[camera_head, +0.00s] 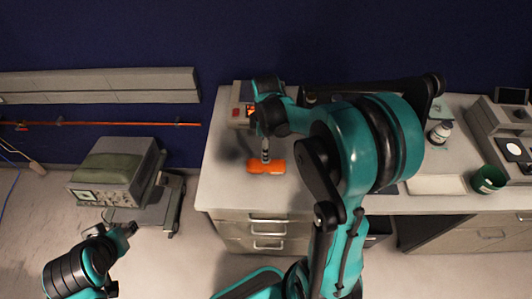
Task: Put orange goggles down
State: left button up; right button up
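The orange goggles (266,167) show at the left part of the grey counter (226,190), near its front edge. My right arm reaches up over the counter, and its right gripper (265,154) points at the goggles from just behind them in the picture. The narrow fingers meet the top of the goggles. I cannot tell whether they are closed on them, or whether the goggles rest on the counter or hang just above it. My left gripper (128,230) is at the lower left, away from the counter, with its fingers too small to read.
An orange and grey device (241,114) stands behind the goggles, partly hidden by my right arm. A white bottle (440,132) and a green cup (488,180) are at the right. A grey instrument (112,170) sits on a cart at left. The counter left of the goggles is clear.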

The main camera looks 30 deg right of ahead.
jog(key=s+a+r+m+t, duration=0.7)
jog(key=s+a+r+m, duration=0.2)
jog(key=s+a+m, duration=0.1)
jog(key=shift+s+a+r+m, duration=0.15)
jog(key=shift+s+r+m, duration=0.1)
jog(key=shift+m, duration=0.55)
jog(key=shift+f, duration=0.15)
notch_tip(320, 180, down, 10)
jog(key=b, duration=1)
